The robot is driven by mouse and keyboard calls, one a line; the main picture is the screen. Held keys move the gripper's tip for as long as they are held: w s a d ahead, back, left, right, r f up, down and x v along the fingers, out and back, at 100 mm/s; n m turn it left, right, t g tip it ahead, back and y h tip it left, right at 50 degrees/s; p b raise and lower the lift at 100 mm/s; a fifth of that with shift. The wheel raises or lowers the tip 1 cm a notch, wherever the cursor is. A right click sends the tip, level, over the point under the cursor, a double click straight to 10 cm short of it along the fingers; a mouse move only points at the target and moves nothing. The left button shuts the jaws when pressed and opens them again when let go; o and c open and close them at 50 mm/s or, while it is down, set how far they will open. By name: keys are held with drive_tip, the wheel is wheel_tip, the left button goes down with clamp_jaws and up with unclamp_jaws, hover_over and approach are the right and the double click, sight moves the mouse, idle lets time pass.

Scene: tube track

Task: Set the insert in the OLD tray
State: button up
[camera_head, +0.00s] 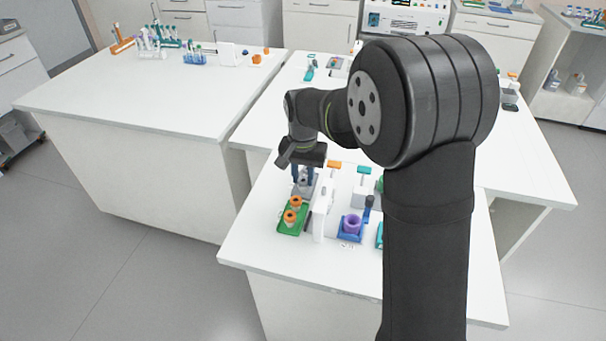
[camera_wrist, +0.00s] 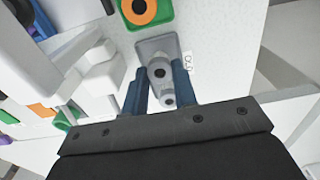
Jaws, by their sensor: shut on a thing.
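My gripper (camera_wrist: 160,92) points down with its two blue fingers closed on a grey insert (camera_wrist: 159,72), a ring with a dark hole. The insert is over the grey tray (camera_wrist: 146,47), whose label reads OLD in the wrist view. I cannot tell whether the insert touches the tray floor or is slightly above it. In the head view my gripper (camera_head: 303,174) and the grey tray (camera_head: 310,188) are small, just behind the green tray (camera_head: 281,229). The fingers partly hide the insert there.
The green tray holds orange inserts (camera_head: 290,215). A white fixture (camera_head: 321,212) stands close to the right of my gripper. Further right, a blue tray (camera_head: 345,237) holds a purple insert (camera_head: 352,223). The bench front (camera_head: 270,252) is clear.

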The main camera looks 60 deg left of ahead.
drive_tip(key=shift+f, duration=0.1)
drive_tip(key=o, duration=0.9)
wheel_tip(320, 180, up, 18)
drive_tip(key=shift+f, duration=0.25)
idle(0.8)
wheel_tip(320, 180, down, 18)
drive_tip(key=shift+r, duration=0.4)
